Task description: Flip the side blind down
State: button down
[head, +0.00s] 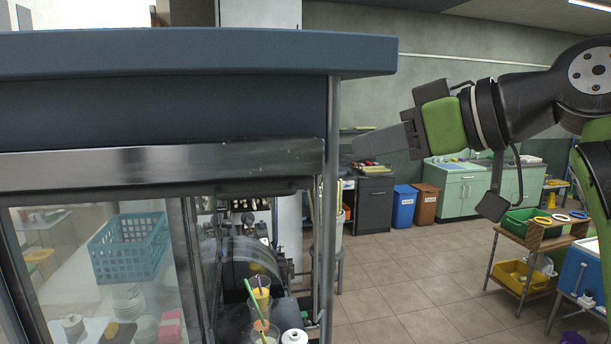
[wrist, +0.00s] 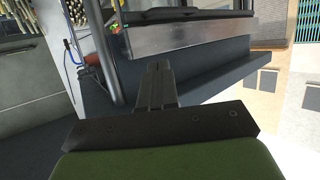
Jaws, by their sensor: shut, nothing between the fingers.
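The press stall fills the left of the head view under a dark blue canopy (head: 200,55). A grey metal strip (head: 150,162) runs below the canopy's dark face, with a dark handle-like bar (head: 240,188) under it. This seems to be the side blind, folded up, but I cannot tell its full outline. The strip also shows at the top of the wrist view (wrist: 185,38). My gripper (head: 364,146) is shut and empty, pointing left, just right of the stall's corner post (head: 330,200). In the wrist view its fingers (wrist: 156,72) appear over the canopy edge; contact is not visible.
Below the strip are a glass pane (head: 95,260), a teal basket (head: 130,248), press machinery and cups with straws (head: 262,298). A wooden cart (head: 530,255) with bins and a blue cooler (head: 580,270) stand at right. Tiled floor between is open.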

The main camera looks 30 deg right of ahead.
aim_at(305, 182)
jog(key=x, duration=1)
jog(key=shift+f, duration=0.1)
jog(key=f, duration=0.1)
jog(key=w+f, duration=0.1)
jog(key=shift+w+a+f, duration=0.2)
jog(key=shift+f, duration=0.05)
jog(key=shift+w+f, duration=0.15)
jog(key=shift+f, duration=0.35)
jog(key=shift+a, duration=0.1)
